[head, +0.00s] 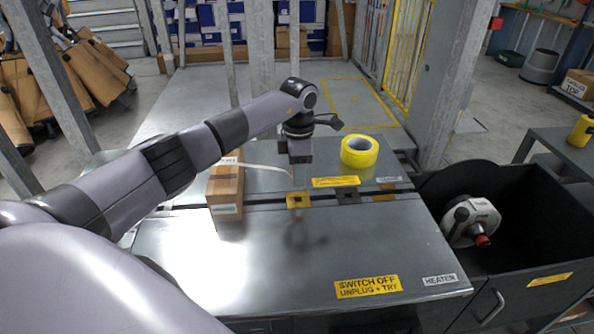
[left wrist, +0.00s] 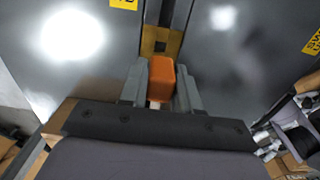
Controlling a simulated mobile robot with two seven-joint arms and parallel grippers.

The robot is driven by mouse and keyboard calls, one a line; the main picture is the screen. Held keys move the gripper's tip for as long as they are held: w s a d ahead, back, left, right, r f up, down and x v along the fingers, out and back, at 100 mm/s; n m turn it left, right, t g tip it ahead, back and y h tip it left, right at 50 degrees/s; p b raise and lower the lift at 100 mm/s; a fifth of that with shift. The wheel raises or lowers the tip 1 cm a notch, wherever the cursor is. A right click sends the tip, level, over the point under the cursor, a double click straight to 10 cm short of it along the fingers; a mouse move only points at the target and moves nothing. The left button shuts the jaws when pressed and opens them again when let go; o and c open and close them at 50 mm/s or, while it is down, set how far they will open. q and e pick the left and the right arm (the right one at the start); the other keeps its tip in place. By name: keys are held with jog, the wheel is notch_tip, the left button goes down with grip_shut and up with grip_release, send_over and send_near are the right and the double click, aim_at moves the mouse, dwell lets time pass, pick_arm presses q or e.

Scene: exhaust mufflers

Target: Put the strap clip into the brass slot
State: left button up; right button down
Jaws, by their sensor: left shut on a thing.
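My left gripper (head: 296,174) hangs over the back of the metal bench, pointing down. It is shut on an orange strap clip (left wrist: 161,80), which shows between the two grey fingers in the left wrist view. In the head view the clip is mostly hidden and very small. A pale strap (head: 262,166) runs from the cardboard box side to the gripper. The brass slot (head: 299,201) is a square plate with a dark hole, set in the bench's dark groove. In the left wrist view the brass slot (left wrist: 161,42) lies just beyond the clip. The clip appears above it, apart from it.
A cardboard box (head: 226,186) stands left of the gripper. A yellow tape roll (head: 359,151) lies behind right. The bench front (head: 290,262) is clear.

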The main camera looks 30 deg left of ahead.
pick_arm(q)
jog(key=shift+f, duration=0.15)
jog(key=shift+f+b, duration=0.9)
jog(key=shift+f, duration=0.3)
jog(key=shift+f+b, duration=0.65)
jog(key=shift+f, duration=0.35)
dwell(0.5)
jog(key=shift+f, duration=0.45)
jog(key=o, duration=1)
jog(key=shift+o, duration=0.2)
